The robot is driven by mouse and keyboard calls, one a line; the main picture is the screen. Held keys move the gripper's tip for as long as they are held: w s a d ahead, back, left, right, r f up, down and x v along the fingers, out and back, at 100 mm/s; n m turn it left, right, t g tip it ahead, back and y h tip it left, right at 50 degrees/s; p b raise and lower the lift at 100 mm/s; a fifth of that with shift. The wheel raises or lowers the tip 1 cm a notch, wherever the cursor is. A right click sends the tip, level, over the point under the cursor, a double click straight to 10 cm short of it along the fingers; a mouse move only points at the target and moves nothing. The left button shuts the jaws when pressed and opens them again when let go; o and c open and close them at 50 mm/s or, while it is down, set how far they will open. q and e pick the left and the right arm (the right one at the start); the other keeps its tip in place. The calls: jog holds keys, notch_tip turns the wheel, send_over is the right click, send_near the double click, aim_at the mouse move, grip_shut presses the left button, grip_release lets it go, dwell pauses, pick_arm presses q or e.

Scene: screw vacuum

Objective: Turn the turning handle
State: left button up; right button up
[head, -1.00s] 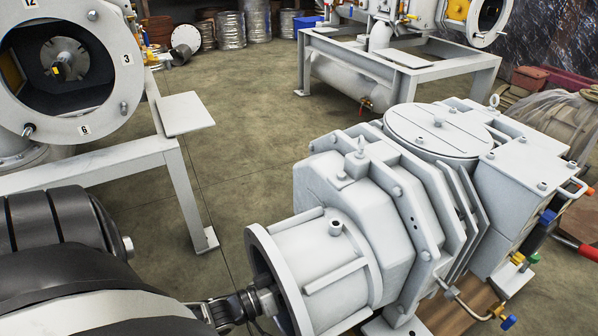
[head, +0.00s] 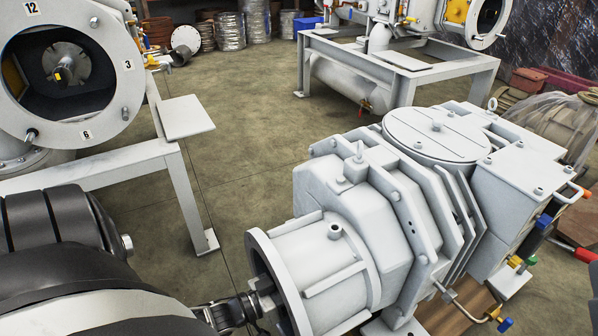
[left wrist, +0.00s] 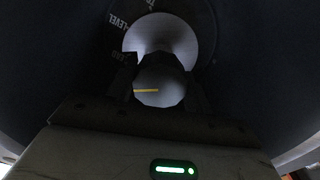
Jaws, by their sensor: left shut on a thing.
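The grey screw vacuum pump (head: 370,210) lies at centre right in the head view, its round open flange (head: 268,275) facing left. My left gripper (head: 262,295) reaches into that flange, and its fingertips are partly hidden by the rim. In the left wrist view, the two dark fingers (left wrist: 160,88) are shut on a round grey turning handle (left wrist: 160,96) that carries a yellow line. My right gripper is not in view.
A second unit with a clock-numbered flange (head: 68,75) stands on a white frame (head: 180,190) at the left. Another machine stands on a white frame (head: 400,75) at the back. The concrete floor (head: 250,110) between them is clear.

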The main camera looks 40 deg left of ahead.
pick_arm(q)
jog(key=m, duration=0.3)
jog(key=shift+m+p, duration=0.4)
jog(key=m, duration=0.4)
jog(key=shift+m, duration=0.3)
jog(key=m, duration=0.5)
jog(key=shift+s+p, duration=0.1)
jog(key=shift+p, duration=0.25)
jog(key=shift+m, duration=1)
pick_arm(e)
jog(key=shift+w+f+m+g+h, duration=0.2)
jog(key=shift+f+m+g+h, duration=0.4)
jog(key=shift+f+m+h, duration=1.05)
pick_arm(q)
jog(key=shift+f, duration=0.1)
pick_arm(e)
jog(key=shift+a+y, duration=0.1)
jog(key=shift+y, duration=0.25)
pick_arm(q)
jog(key=o, duration=1)
jog(key=p+v, duration=0.2)
jog(key=v, duration=1.4)
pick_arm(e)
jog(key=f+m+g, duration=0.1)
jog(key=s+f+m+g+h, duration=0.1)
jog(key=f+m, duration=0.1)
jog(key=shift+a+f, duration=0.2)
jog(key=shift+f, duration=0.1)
